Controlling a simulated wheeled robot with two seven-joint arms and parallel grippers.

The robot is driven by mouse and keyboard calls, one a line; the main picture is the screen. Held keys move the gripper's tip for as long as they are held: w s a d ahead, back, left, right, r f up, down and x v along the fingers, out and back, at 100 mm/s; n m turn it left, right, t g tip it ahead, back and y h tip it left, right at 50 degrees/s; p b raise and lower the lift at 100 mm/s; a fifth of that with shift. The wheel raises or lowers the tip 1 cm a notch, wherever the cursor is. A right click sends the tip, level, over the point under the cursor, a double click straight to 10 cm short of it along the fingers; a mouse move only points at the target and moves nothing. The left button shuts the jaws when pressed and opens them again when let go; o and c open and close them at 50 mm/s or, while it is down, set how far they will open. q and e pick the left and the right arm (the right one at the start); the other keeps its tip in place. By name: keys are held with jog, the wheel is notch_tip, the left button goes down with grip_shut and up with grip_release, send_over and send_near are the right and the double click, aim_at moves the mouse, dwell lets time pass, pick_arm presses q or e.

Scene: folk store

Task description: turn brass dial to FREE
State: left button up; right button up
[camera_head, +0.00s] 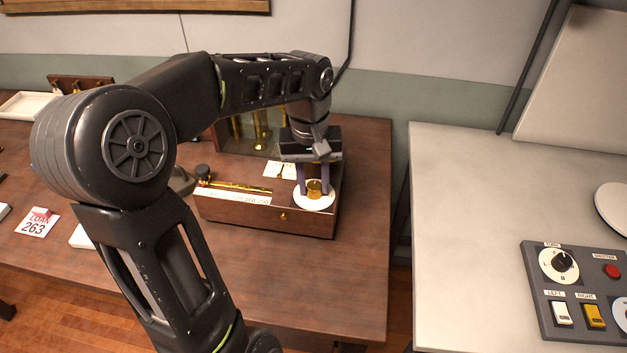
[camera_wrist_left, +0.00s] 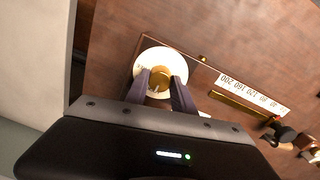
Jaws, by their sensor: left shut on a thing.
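The brass dial (camera_head: 315,187) stands on a round white plate (camera_head: 314,202) at the right end of a wooden box's top. My left gripper (camera_head: 314,190) reaches down from above, with its two fingers on either side of the dial. In the left wrist view the fingers (camera_wrist_left: 161,88) are shut on the brass dial (camera_wrist_left: 160,79), with the white plate (camera_wrist_left: 150,60) around it. The fingers hide part of the plate, and I cannot read its lettering or where the dial points. My right gripper is not in view.
The wooden box (camera_head: 270,215) carries a brass beam (camera_head: 235,186) and a numbered scale strip (camera_head: 232,196). A glass-fronted case stands behind it. A loan card (camera_head: 37,222) lies at left. A pale table (camera_head: 460,200) with a switch panel (camera_head: 575,325) is at right, beyond a gap.

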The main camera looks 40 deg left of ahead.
pick_arm(q)
grip_shut()
jog(key=shift+m, duration=0.5)
jog(key=m, duration=0.2)
jog(key=shift+m, duration=0.4)
jog(key=m, duration=0.3)
jog(key=shift+w+d+m+p, duration=0.1)
jog(key=shift+m+p, duration=0.2)
jog(key=shift+p, duration=0.05)
jog(key=m, duration=0.5)
jog(key=shift+g, duration=0.3)
jog(key=m+p, duration=0.1)
jog(key=m, duration=0.4)
jog(key=shift+m, duration=0.3)
jog(key=o, duration=0.6)
grip_release()
